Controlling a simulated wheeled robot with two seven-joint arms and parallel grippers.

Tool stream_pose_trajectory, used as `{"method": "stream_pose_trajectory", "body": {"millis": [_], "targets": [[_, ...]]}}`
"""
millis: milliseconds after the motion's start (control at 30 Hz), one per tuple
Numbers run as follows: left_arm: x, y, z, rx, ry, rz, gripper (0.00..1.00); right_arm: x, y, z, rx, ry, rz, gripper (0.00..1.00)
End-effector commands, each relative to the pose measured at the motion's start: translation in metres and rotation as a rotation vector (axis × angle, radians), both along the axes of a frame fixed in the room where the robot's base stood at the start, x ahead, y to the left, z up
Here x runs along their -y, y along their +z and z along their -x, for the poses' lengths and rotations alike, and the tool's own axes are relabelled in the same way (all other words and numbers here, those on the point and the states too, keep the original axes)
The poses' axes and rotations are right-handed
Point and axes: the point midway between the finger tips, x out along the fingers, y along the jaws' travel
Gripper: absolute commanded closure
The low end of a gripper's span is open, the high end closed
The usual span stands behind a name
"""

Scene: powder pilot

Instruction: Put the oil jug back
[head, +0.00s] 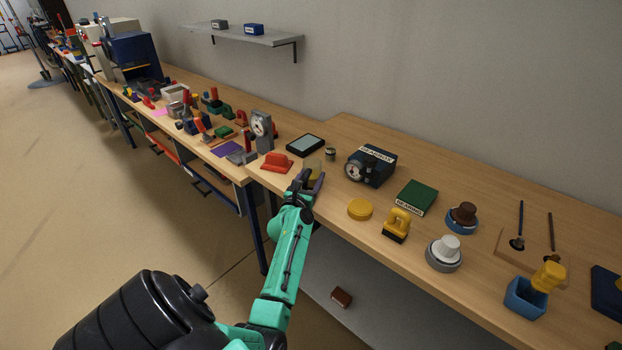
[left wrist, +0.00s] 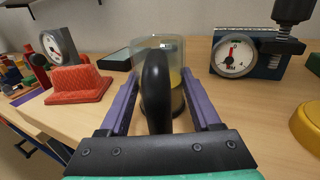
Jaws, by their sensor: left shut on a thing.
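The oil jug (left wrist: 158,50) is a clear vessel with yellow oil inside and a dark handle facing the left wrist camera. In the head view the jug (head: 314,166) is small and partly hidden behind my left gripper (head: 309,181), near the bench's front edge. The purple fingers of my left gripper (left wrist: 160,95) are shut on the jug's handle, one on each side. The jug looks upright. I cannot tell whether its base touches the bench. My right gripper is not in view.
A red block (head: 277,162) stands left of the jug and a dial gauge stand (head: 262,130) behind it. A tablet (head: 305,145), a small can (head: 330,154) and the gearbox (head: 371,166) stand behind and right. A yellow disc (head: 360,209) lies to the right on the wooden bench (head: 455,185).

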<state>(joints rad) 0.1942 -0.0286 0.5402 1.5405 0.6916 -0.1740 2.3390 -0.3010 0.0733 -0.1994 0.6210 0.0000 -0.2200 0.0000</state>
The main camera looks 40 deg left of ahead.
Motion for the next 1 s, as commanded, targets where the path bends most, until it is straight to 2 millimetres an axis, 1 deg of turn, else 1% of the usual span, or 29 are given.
{"method": "stream_pose_trajectory", "body": {"millis": [33,233,267,300,333,633,733,800,867,1000], "targets": [[0.001,-0.008,0.001,-0.008,-0.002,0.006,1.00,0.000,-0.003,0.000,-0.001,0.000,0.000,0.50],[0.002,-0.015,0.002,-0.016,-0.004,0.010,1.00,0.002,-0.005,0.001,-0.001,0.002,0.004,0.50],[0.003,-0.016,0.002,-0.019,-0.005,0.012,0.32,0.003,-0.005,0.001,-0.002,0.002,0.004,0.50],[0.003,-0.017,0.002,-0.020,-0.005,0.012,0.17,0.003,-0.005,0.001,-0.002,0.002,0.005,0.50],[0.003,-0.018,0.002,-0.021,-0.006,0.012,0.06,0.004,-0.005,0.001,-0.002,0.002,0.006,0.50],[0.004,-0.018,0.002,-0.022,-0.007,0.015,0.06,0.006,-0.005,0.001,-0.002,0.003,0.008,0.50],[0.004,-0.012,0.002,-0.022,-0.007,0.015,0.06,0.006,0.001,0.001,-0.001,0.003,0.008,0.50],[0.004,-0.001,0.002,-0.022,-0.007,0.015,0.06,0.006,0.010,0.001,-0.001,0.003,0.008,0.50],[0.008,-0.004,0.012,-0.024,-0.007,0.016,0.06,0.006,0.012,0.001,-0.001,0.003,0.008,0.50],[0.021,-0.001,0.042,-0.021,-0.005,0.012,0.06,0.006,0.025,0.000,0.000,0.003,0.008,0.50]]}}
